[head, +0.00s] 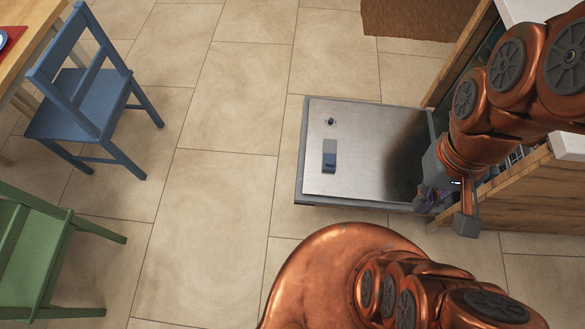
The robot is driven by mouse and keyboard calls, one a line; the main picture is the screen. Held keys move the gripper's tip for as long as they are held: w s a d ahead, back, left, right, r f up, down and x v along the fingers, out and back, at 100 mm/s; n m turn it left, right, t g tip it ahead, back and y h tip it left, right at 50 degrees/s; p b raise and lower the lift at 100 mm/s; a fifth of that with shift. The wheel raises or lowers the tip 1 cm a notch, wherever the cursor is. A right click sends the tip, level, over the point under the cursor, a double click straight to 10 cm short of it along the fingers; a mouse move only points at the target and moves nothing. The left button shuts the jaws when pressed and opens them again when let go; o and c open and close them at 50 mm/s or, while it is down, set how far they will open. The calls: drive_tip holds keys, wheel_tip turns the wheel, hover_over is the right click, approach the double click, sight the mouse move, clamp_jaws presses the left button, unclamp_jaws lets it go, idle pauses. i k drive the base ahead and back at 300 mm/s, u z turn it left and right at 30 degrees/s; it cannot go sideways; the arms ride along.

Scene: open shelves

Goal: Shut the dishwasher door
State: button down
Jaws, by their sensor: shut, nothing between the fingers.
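The dishwasher door (365,125) is folded down open and lies about flat above the floor. Its metal inner face is up, with a small dispenser (329,156) and a round knob on it. Its hinged side is at the right, by the wooden cabinets. My gripper (428,198) is at the near right corner of the door, by the dishwasher opening. It is shut and holds nothing. My arm hides most of the opening, and I cannot tell whether the fingers touch the door.
Wooden cabinets (510,200) stand at the right, beside the opening. A brown mat (410,20) lies at the top. A blue chair (85,100), a green chair (30,250) and a wooden table (30,40) are at the left. The tiled floor between chairs and door is clear.

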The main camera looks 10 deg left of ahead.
sight(379, 149)
drive_tip(key=u, duration=2.5)
drive_tip(key=i, duration=2.25)
drive_tip(key=z, duration=2.35)
